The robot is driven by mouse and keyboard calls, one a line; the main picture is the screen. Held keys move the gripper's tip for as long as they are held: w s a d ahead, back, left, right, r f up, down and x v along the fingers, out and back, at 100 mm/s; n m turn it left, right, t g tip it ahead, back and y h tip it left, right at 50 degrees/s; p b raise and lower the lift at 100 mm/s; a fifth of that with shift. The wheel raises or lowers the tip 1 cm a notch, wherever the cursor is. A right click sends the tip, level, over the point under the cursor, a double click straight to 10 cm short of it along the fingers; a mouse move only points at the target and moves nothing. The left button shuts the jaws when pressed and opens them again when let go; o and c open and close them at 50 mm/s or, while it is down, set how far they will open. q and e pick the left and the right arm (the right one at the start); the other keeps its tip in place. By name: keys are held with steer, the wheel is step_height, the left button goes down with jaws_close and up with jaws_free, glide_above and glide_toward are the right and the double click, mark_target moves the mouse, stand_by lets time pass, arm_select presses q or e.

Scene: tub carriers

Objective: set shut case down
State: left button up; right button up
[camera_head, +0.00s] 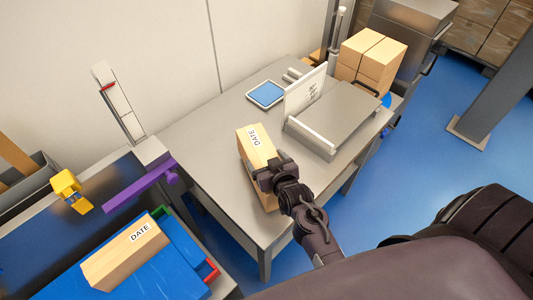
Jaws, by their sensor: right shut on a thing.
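A tan shut case (254,148) with a white DATE label is in the middle of the head view, over the left part of the grey metal table (200,131). My right gripper (268,174) is shut on the case near its front end and hides part of it. I cannot tell whether the case touches the table top or hangs just above it. My left gripper is not in view.
A grey machine with a white panel (304,92) and a blue-topped pad (266,94) stand on the table. Stacked tan boxes (372,56) are behind. Another DATE case (127,258) lies on a blue surface (182,252) at lower left, near a purple bar (139,191).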

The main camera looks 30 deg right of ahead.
steer(key=shift+w+f, duration=0.2)
steer(key=shift+f, duration=0.75)
steer(key=o, duration=2)
steer(key=shift+s+f, duration=0.2)
steer(key=shift+s, duration=0.05)
steer(key=shift+c, duration=0.2)
